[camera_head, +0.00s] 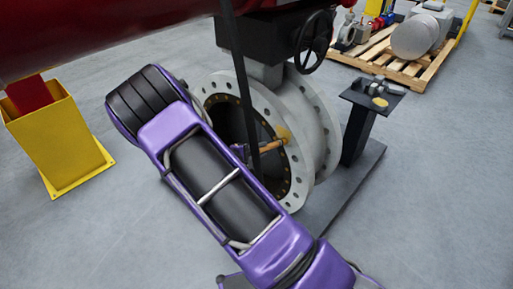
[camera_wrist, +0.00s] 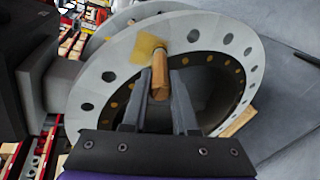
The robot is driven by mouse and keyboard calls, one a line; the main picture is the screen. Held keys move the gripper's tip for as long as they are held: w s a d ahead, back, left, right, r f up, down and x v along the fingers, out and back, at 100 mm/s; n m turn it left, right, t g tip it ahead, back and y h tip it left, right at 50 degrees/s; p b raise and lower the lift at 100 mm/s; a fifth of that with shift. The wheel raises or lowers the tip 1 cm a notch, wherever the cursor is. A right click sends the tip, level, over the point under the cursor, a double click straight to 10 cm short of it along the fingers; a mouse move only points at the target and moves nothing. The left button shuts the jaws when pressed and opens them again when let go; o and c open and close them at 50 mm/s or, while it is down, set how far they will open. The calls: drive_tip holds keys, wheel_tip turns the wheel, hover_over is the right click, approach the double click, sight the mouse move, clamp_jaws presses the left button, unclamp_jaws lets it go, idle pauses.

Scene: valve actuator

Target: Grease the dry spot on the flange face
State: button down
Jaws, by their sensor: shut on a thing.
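The valve's pale grey flange face (camera_head: 224,84) is a ring with bolt holes around a dark bore; it fills much of the wrist view (camera_wrist: 100,75). A yellow-tan patch (camera_wrist: 146,46) lies on the flange ring, near a bolt hole; it also shows in the head view (camera_head: 283,132). My gripper (camera_wrist: 160,92) is shut on a wooden-handled tool (camera_wrist: 159,72), likely a brush. The tool (camera_head: 271,147) points at the patch, and its tip overlaps the patch's lower edge in the wrist view. I cannot tell whether it touches. My arm hides the flange's lower left.
A dark stand (camera_head: 361,130) right of the valve bears a yellow disc (camera_head: 380,102) and small parts. A black handwheel (camera_head: 314,40) sits above the valve. A red pipe (camera_head: 100,35) crosses the top left, above a yellow post (camera_head: 60,140). A loaded pallet (camera_head: 400,68) stands behind.

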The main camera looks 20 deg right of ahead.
drive_tip(key=shift+s+d, duration=0.75)
drive_tip(key=shift+s, duration=0.2)
drive_tip(key=w+a, duration=0.4)
drive_tip(key=w, duration=0.2)
drive_tip(key=shift+w, duration=0.15)
drive_tip(key=s+a, duration=0.3)
drive_tip(key=a, duration=0.2)
idle(0.6)
drive_tip(key=shift+s+a, duration=0.15)
drive_tip(key=shift+a, duration=0.05)
drive_tip(key=shift+s+a, duration=0.4)
drive_tip(key=shift+a, duration=0.2)
drive_tip(key=shift+s+a, duration=0.35)
drive_tip(key=shift+a, duration=0.2)
